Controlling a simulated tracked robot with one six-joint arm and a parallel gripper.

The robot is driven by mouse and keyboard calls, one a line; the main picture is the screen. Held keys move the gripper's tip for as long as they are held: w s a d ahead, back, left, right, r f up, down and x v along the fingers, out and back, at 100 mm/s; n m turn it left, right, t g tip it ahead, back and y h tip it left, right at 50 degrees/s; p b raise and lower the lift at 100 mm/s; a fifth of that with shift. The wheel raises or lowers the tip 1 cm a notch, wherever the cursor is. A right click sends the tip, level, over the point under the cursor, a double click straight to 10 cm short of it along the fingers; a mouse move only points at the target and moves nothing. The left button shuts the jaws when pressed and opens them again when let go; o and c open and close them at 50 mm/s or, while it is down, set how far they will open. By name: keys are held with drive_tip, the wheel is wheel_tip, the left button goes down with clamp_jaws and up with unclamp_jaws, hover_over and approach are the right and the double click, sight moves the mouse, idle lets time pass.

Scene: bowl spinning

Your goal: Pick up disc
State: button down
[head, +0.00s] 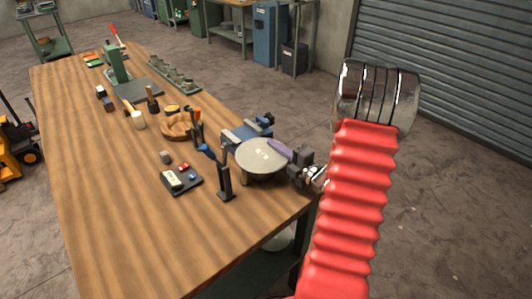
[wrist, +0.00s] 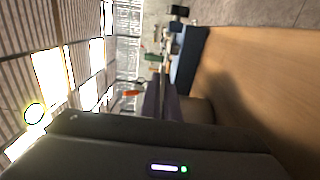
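The pale grey disc (head: 262,158) lies flat near the front right edge of the workbench, with small bright highlights on top. My gripper (head: 284,151) reaches it from the right, with a purple finger over its rear right rim. The other finger is hidden in the head view. In the wrist view my gripper (wrist: 163,100) shows two purple fingers close together, rolled sideways, with a thin line between them. I cannot tell whether they press on the rim or stand slightly apart. What supports the disc is mostly hidden.
A blue tool (head: 250,131) stands just behind the disc. A dark upright stand (head: 224,180) with a blue-topped handle is close at its left. A black tray (head: 181,180) with small parts, a wooden bowl (head: 176,127) and mallets lie further left. The bench's front left is bare.

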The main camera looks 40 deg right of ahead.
wheel_tip(320, 180, up, 18)
idle(0.9)
drive_tip(key=shift+s, duration=0.1)
idle(0.6)
